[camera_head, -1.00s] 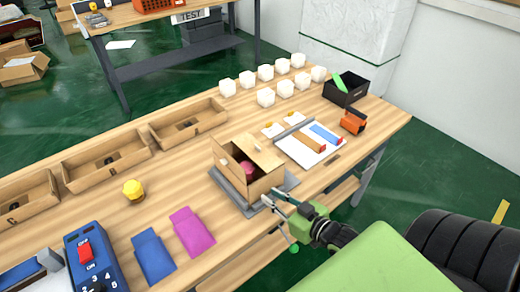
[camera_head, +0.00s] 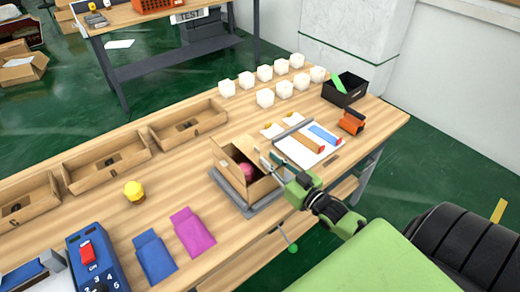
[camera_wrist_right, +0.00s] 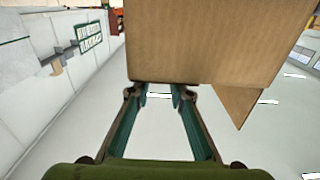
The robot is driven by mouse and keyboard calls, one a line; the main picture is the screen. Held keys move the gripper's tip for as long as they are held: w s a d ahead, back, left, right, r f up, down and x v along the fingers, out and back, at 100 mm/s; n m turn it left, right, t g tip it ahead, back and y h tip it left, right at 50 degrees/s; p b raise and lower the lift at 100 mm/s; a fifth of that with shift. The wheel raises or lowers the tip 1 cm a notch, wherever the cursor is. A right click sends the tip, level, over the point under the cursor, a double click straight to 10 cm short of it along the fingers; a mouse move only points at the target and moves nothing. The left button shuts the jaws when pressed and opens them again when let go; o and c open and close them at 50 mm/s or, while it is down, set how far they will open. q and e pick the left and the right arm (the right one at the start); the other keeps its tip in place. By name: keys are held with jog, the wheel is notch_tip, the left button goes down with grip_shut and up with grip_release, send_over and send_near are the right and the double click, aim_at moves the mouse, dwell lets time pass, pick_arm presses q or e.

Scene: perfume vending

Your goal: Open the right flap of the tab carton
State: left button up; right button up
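The tab carton (camera_head: 262,189) is a brown box on a grey plate (camera_head: 235,200) near the table's front edge. Its left flap (camera_head: 224,158) stands up, and a pink round item (camera_head: 246,170) shows inside. The right flap (camera_head: 250,147) is partly hidden by my right gripper (camera_head: 268,161), which is at the carton's right upper side. In the right wrist view, brown cardboard (camera_wrist_right: 210,40) fills the upper middle, just beyond the fingertips (camera_wrist_right: 161,92). The fingers are apart with nothing visible between them; contact with the cardboard cannot be told. My left gripper is not in view.
An orange device (camera_head: 352,122) and black bin (camera_head: 336,96) stand farther right. Pink (camera_head: 193,234) and blue (camera_head: 155,258) pouches lie to the left. White cubes (camera_head: 265,98) stand behind.

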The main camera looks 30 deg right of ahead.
aim_at(260, 151)
jog(key=shift+w+a+p, duration=0.15)
jog(key=shift+w, duration=1.35)
jog(key=shift+w+a+p, duration=0.1)
jog(key=shift+w+p, duration=0.05)
jog(key=shift+w, duration=1.3)
jog(key=shift+c, duration=0.3)
grip_shut()
